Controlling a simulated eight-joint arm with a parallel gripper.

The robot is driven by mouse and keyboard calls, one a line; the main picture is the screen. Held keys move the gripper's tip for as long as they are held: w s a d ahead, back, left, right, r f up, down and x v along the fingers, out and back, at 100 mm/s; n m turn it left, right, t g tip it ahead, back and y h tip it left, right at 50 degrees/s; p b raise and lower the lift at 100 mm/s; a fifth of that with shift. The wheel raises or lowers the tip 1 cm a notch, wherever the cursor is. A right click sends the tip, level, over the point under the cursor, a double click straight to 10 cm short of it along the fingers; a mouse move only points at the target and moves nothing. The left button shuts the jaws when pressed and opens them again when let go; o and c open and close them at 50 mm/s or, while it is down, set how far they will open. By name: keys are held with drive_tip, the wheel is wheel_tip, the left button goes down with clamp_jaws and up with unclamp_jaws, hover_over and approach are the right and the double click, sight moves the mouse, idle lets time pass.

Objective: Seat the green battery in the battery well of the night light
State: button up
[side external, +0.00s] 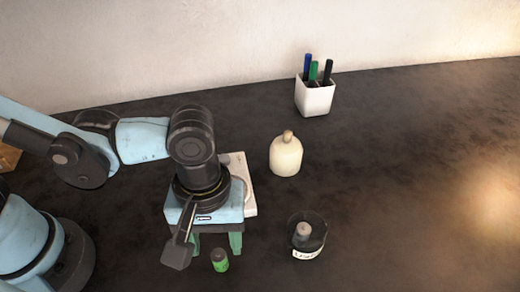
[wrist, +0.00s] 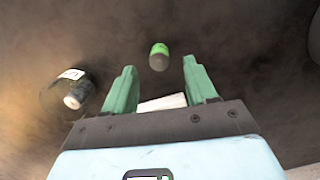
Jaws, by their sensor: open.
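The green battery (side external: 220,260) is a short cylinder with a dark part, apart from other things on the dark tabletop, in front of my gripper. In the wrist view the battery (wrist: 158,56) shows between the fingertip lines, apart from both fingers. My gripper (side external: 216,248) points down with its green fingers spread and nothing between them; it also shows in the wrist view (wrist: 159,66). A white, flat-looking block (side external: 244,180), likely the night light, is partly hidden behind my gripper. A strip of it (wrist: 163,102) shows between the fingers. Its battery well cannot be seen.
A dark glass jar (side external: 307,236) with a white label stands to the right of the battery. A cream bottle (side external: 285,157) with a tan top stands behind it. A white pen cup (side external: 315,96) with pens is near the wall. The right of the table is clear.

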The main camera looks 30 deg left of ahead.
sight(220, 261)
drive_tip(key=shift+s+d+f, duration=0.15)
drive_tip(key=shift+f, duration=1.25)
clamp_jaws()
drive_tip(key=shift+r, duration=0.15)
